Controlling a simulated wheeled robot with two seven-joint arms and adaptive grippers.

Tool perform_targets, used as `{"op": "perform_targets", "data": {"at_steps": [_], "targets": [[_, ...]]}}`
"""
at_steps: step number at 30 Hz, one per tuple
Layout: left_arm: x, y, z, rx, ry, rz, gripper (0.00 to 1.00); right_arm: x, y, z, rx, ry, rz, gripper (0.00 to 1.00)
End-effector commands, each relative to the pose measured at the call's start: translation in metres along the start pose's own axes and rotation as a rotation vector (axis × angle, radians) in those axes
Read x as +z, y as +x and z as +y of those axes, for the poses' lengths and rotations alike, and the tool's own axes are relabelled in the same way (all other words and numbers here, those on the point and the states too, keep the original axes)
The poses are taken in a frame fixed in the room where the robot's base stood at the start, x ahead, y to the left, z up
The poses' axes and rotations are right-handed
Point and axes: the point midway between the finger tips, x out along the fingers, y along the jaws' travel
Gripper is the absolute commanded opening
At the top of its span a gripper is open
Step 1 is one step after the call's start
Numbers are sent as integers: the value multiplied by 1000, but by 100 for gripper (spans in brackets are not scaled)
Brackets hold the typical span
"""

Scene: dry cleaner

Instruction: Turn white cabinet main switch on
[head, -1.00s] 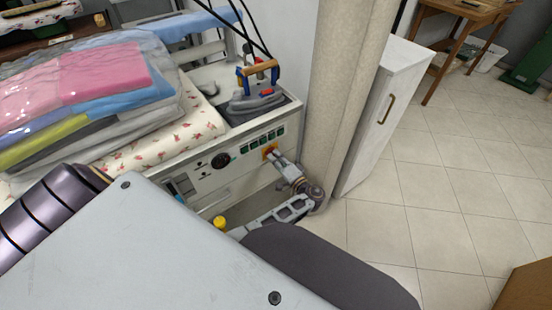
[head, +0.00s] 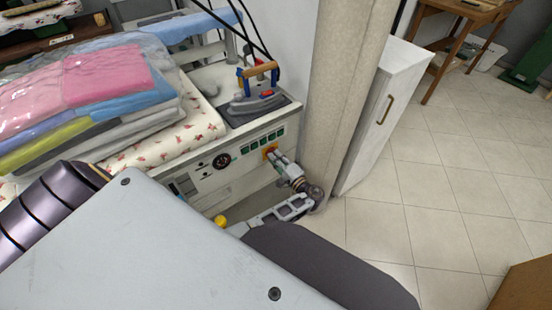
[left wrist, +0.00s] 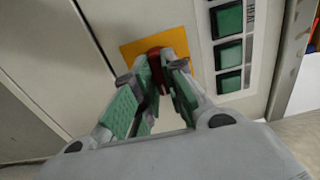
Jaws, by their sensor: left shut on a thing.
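The white cabinet's front panel (head: 240,181) stands below the ironing board. The main switch is a red knob (left wrist: 156,62) on a yellow-orange plate (left wrist: 174,40) in the left wrist view; the plate's edge also shows in the head view (head: 268,151). My left gripper (head: 275,158) reaches the panel at this plate. In the left wrist view its fingertips (left wrist: 160,65) are shut on the red knob, one on each side. The fingers hide much of the knob, so I cannot tell its turn position. My right gripper is not in view.
Green switches (left wrist: 230,50) sit right of the plate. A black dial (head: 221,160) is on the panel. An iron (head: 257,97) rests on top, beside bagged folded clothes (head: 90,85). A beige column (head: 345,90) and white cupboard (head: 385,115) stand close right. The tiled floor beyond is clear.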

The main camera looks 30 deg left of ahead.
Motion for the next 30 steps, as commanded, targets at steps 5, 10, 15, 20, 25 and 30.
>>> {"op": "perform_targets", "data": {"at_steps": [5,10,15,20,25,30], "targets": [[0,0,0,0,1,1,27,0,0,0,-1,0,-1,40],[0,0,0,0,0,1,34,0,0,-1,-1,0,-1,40],[0,0,0,0,0,0,34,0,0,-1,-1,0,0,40],[0,0,-2,0,-1,0,34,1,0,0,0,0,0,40],[0,0,-8,0,-2,0,34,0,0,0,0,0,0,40],[0,0,-19,-1,-2,0,34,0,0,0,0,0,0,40]]}}
